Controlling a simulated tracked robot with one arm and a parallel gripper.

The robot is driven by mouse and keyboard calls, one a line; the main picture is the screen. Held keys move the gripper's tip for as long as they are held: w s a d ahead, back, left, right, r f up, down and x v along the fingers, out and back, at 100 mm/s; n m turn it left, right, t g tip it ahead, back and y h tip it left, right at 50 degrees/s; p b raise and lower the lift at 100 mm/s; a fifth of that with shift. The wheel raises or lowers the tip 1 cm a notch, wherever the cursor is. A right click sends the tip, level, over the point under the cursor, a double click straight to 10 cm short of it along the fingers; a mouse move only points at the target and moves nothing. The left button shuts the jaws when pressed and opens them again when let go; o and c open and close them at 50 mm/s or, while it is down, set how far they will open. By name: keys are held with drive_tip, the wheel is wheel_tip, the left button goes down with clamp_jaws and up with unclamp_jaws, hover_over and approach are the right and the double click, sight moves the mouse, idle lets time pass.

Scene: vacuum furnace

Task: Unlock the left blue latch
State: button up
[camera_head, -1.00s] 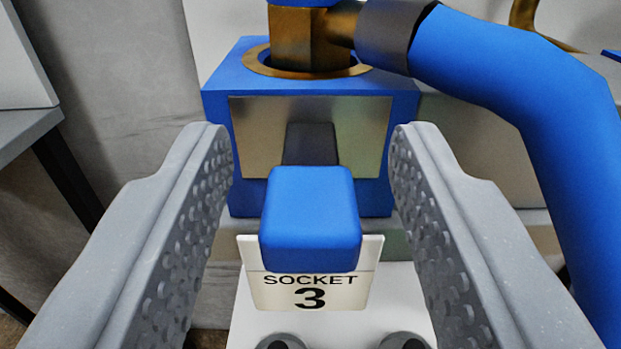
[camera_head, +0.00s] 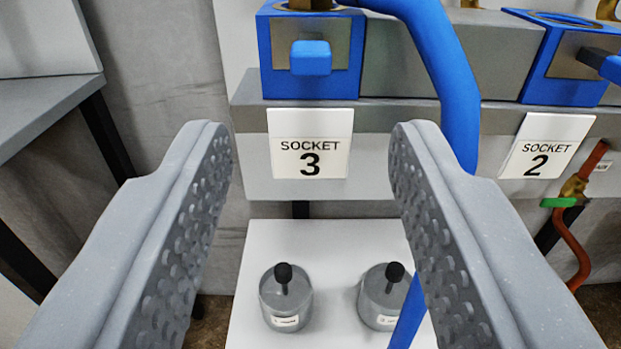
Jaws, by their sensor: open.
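The left blue latch (camera_head: 311,58) is a small blue block on the metal front plate of the blue socket housing (camera_head: 270,75). It sits at the top of the picture, above the white SOCKET 3 sign (camera_head: 309,143). My gripper (camera_head: 312,130) is open and empty. Its two grey studded fingers stand wide apart, lower in the picture than the latch and nearer to me. Neither finger touches the latch. Part of the housing's top is cut off by the picture's edge.
A thick blue hose (camera_head: 440,60) runs down right of the housing. A second blue socket (camera_head: 545,70) stands right, above the SOCKET 2 sign (camera_head: 547,146). Two grey knobbed pots (camera_head: 287,300) stand on a white panel (camera_head: 325,235) below. A grey table (camera_head: 50,105) is left.

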drive_tip(key=s+b, duration=0.2)
drive_tip(key=b, duration=0.3)
drive_tip(key=shift+b, duration=0.3)
drive_tip(key=shift+s, duration=0.15)
drive_tip(key=w+d+r+g+y, duration=0.1)
drive_tip(key=w+r+y, duration=0.1)
drive_tip(key=r, duration=0.7)
drive_tip(key=w+d+r+g+y, duration=0.1)
drive_tip(key=r+y, duration=0.1)
drive_tip(key=r, duration=0.7)
drive_tip(key=s+d+r+h, duration=0.2)
drive_tip(key=s+d+r, duration=0.3)
drive_tip(key=d+r, duration=0.4)
drive_tip(key=s+d+r+h, duration=0.1)
drive_tip(key=s+d+r, duration=0.5)
drive_tip(key=d+r, duration=0.25)
wheel_tip(320, 180, up, 14)
drive_tip(key=p, duration=1.4)
drive_tip(key=shift+d+r+g+p, duration=0.15)
drive_tip(key=shift+d+g+p, duration=0.1)
drive_tip(key=shift+g+p, duration=0.1)
